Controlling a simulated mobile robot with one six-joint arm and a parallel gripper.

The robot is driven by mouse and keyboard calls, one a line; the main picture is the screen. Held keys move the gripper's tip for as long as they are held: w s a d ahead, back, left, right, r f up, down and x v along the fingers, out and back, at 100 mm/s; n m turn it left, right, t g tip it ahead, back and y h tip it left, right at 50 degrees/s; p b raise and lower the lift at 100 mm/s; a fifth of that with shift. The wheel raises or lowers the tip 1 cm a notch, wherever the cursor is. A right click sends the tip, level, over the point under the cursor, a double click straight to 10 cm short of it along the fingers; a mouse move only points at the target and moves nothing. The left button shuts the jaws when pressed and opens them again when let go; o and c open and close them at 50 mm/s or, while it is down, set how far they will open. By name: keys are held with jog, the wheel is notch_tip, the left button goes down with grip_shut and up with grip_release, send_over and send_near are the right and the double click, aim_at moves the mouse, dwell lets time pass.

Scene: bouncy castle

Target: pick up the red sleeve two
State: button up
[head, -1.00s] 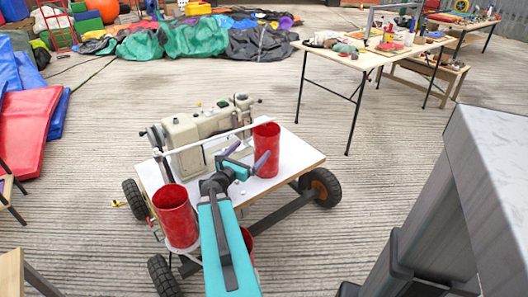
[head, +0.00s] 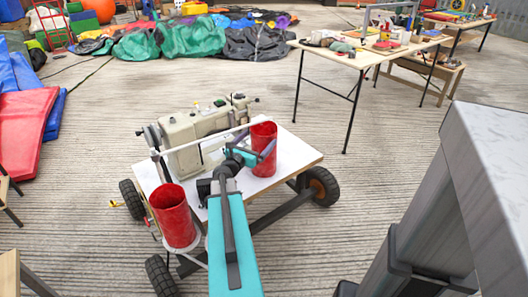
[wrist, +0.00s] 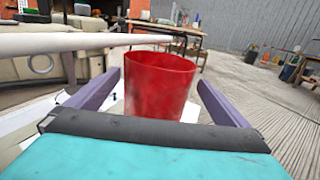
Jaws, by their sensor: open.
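One red sleeve (head: 263,137) stands upright on the white top of a wheeled cart, beside a sewing machine. It also fills the middle of the wrist view (wrist: 158,85). A second red sleeve (head: 173,216) stands at the cart's front left corner; I cannot tell which is called two. My gripper (wrist: 160,80) is open, with a purple finger on each side of the first sleeve. The fingers appear apart from its wall, with gaps showing on both sides. The sleeve's lower part is hidden behind my wrist in the wrist view.
The sewing machine (head: 198,135) stands left of the first sleeve. A pale bar (head: 205,143) runs past it to the sleeve's upper edge. The cart's board (head: 293,160) is clear to the right. A cluttered table (head: 345,53) stands farther back right.

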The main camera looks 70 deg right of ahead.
jog(key=shift+d, duration=0.4)
jog(key=shift+s+d+r+b, duration=0.1)
jog(key=shift+s+d+b, duration=0.05)
jog(key=shift+d, duration=1.15)
jog(key=shift+s+d+r+b, duration=0.1)
jog(key=shift+s+d+b, duration=0.05)
jog(key=shift+d, duration=1.15)
jog(key=c, duration=1.1)
jog(key=shift+r, duration=0.15)
